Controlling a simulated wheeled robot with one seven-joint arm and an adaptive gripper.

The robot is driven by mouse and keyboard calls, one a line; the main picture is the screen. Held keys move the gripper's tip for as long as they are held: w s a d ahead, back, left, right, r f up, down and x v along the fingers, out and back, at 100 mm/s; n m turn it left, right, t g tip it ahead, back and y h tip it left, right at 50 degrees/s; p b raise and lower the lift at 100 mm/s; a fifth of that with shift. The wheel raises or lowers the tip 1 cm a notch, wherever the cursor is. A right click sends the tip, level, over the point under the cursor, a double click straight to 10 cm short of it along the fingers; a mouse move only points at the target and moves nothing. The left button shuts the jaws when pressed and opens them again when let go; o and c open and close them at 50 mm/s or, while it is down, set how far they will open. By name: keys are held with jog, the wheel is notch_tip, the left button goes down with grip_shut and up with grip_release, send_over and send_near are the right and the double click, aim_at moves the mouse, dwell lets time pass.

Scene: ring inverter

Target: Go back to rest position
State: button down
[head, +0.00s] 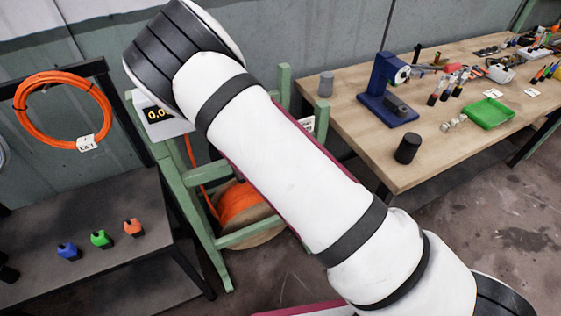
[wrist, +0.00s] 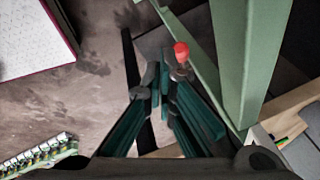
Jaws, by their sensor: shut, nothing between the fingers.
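My gripper (wrist: 165,76) shows in the wrist view, with its dark green fingers pointing up the picture. It is shut and empty. A red knob-like tip (wrist: 181,50) shows just above the right finger; I cannot tell how far beyond it lies. A green frame post (wrist: 250,60) stands close to the right of the gripper. In the head view my white arm crosses the middle of the picture, and my gripper is out of sight there.
A green stand (head: 284,85) with an orange cable reel (head: 240,203) is behind my arm. A wooden bench (head: 440,155) at right bears a blue press (head: 383,85), a black cylinder (head: 407,148) and a green tray (head: 488,113). A dark bench (head: 75,215) and hanging orange coil (head: 28,108) are left.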

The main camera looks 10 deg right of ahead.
jog(key=s+d+r+n+y, duration=0.1)
jog(key=s+r+n+y, duration=0.35)
jog(key=r, duration=1.05)
jog(key=s+d+r+n+y, duration=0.1)
jog(key=s+r+n, duration=0.5)
jog(key=r, duration=0.8)
jog(key=s+d+r+n+t, duration=0.1)
jog(key=s+d+r+n, duration=0.1)
jog(key=s, duration=0.4)
jog(key=s+d+r+n+t+h, duration=0.1)
jog(key=s+d+r+n, duration=0.1)
jog(key=s+r+n, duration=0.2)
jog(key=s+d+r+n+t+h, duration=0.1)
jog(key=s+d+r+n, duration=0.2)
jog(key=s, duration=0.7)
notch_tip(320, 180, up, 3)
jog(key=shift+f, duration=0.1)
